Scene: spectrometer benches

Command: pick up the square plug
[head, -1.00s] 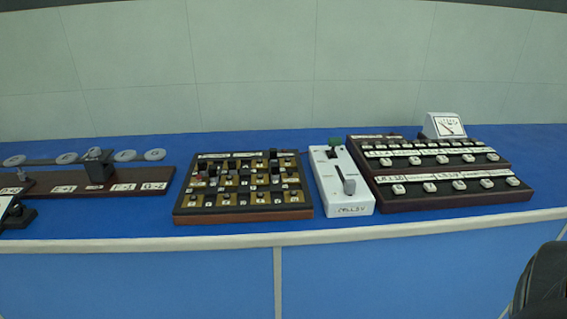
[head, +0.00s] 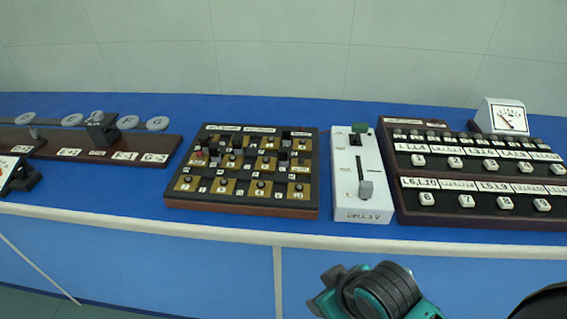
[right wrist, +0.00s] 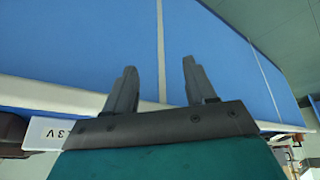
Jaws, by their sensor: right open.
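The plug board (head: 240,207) is a dark-framed panel with brass blocks on the bench, left of centre in the head view. Several small dark and grey upright plugs stand on it, including dark block-shaped ones near its right side (head: 284,157). They are too small to tell which is the square plug. My right gripper (right wrist: 160,66) is open and empty in the right wrist view, over the bench's blue front panel. In the head view, part of my right arm (head: 380,292) shows below the bench edge, apart from the board. My left gripper is out of view.
A white cell box (head: 362,205) with a slider stands just right of the board. Further right are a dark stepped button panel (head: 470,185) and a meter (head: 505,117). A brown rail unit (head: 150,143) lies at left. Blue bench top is clear between rail and board.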

